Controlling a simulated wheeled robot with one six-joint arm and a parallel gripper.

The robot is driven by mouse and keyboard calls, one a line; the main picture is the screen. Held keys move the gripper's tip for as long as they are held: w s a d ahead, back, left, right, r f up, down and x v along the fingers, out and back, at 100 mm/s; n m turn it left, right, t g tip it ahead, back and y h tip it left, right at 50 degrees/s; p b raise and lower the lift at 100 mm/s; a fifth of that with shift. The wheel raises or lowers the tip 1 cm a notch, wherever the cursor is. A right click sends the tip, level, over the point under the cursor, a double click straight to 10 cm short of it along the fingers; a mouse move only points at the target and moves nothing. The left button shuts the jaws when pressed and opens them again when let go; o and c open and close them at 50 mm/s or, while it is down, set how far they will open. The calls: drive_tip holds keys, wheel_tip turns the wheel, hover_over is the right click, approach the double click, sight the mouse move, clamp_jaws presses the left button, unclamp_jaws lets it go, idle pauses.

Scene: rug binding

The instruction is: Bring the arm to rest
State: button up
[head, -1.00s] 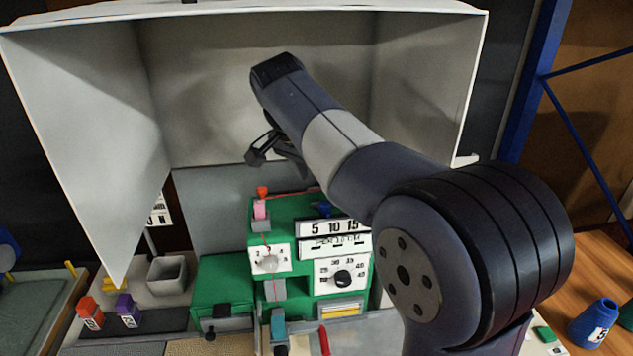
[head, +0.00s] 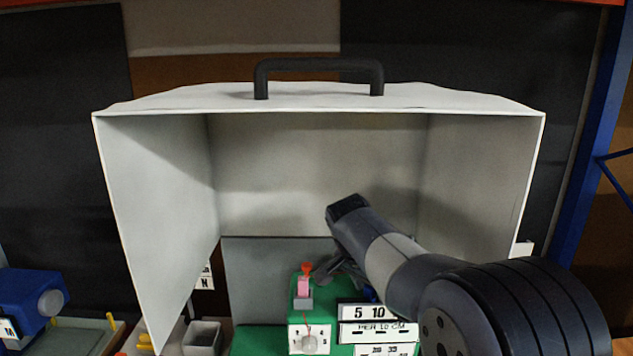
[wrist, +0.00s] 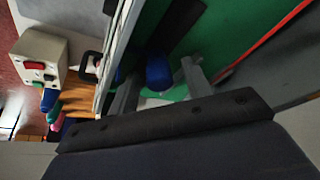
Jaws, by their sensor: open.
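My arm reaches in from the lower right of the head view, in front of a white open-fronted hood (head: 165,200). My gripper (head: 338,268) hangs below the arm's dark end, small and partly hidden by the arm. It looks empty, just right of a pink block (head: 303,287) on a green machine (head: 270,340). In the wrist view its grey fingers stand apart, with a blue part (wrist: 158,72) and a green surface (wrist: 235,35) beyond them. I cannot tell the distance to the machine.
The hood has side walls, a back wall and a black handle (head: 318,66) on top. A grey bin (head: 202,338) stands at lower left, and a blue device (head: 30,303) at far left. A blue rack post (head: 590,180) stands at right. The wrist view shows a pale box (wrist: 40,58) with buttons.

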drive_tip(key=shift+d+f, duration=0.2)
drive_tip(key=shift+d, duration=0.55)
